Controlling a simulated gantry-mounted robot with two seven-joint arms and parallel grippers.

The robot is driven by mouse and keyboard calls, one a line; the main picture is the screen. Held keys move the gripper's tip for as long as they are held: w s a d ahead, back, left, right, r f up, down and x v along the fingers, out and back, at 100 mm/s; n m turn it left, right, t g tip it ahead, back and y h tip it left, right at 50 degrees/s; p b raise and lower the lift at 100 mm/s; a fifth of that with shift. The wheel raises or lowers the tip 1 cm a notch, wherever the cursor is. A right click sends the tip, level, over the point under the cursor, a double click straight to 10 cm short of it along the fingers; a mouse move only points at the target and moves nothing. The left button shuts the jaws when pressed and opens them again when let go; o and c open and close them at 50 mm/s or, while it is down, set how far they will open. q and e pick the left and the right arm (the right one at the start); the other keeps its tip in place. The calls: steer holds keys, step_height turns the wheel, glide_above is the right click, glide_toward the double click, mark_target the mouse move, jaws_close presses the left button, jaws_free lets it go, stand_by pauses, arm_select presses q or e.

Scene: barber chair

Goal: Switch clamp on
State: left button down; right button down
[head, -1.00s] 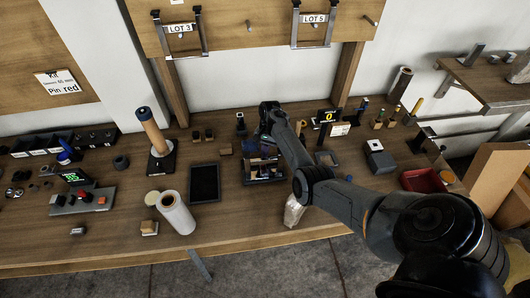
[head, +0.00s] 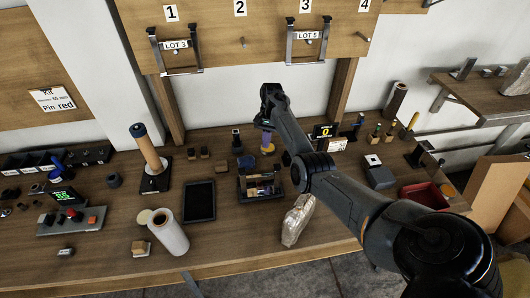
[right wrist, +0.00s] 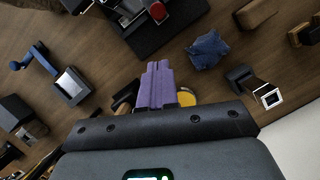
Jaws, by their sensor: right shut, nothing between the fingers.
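My right gripper (head: 267,138) is raised over the back middle of the bench, pointing down. Its purple fingertips show pressed together and empty in the right wrist view (right wrist: 158,75). Beneath them is a small yellow disc (right wrist: 187,97), partly hidden by the fingers. I cannot tell for certain which item is the clamp. A blue-handled lever (right wrist: 38,56) lies near a metal-topped block (right wrist: 72,86) in the right wrist view, apart from the gripper. My left gripper is not in view.
A crumpled blue piece (right wrist: 208,50) lies near the gripper. A wrapped item (head: 297,220) lies beside my right arm.

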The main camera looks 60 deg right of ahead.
steer(key=d, duration=0.1)
steer(key=b, duration=0.2)
glide_toward(260, 183)
steer(key=d, duration=0.1)
steer(key=w+d+f, duration=0.1)
steer(key=d, duration=0.1)
steer(key=d+f, duration=0.1)
steer(key=d, duration=0.1)
steer(key=shift+w+f, duration=0.25)
steer(key=shift+w, duration=0.1)
steer(key=shift+s+a+f+p, duration=0.1)
steer(key=shift+a+f+p, duration=0.3)
steer(key=shift+a+p, duration=0.4)
steer(key=shift+s+a+f+p, duration=0.15)
steer(key=shift+a+p, duration=0.15)
steer(key=shift+a, duration=0.4)
steer(key=shift+s+a+f, duration=0.15)
steer(key=shift+a+f, duration=0.05)
steer(key=shift+a, duration=0.4)
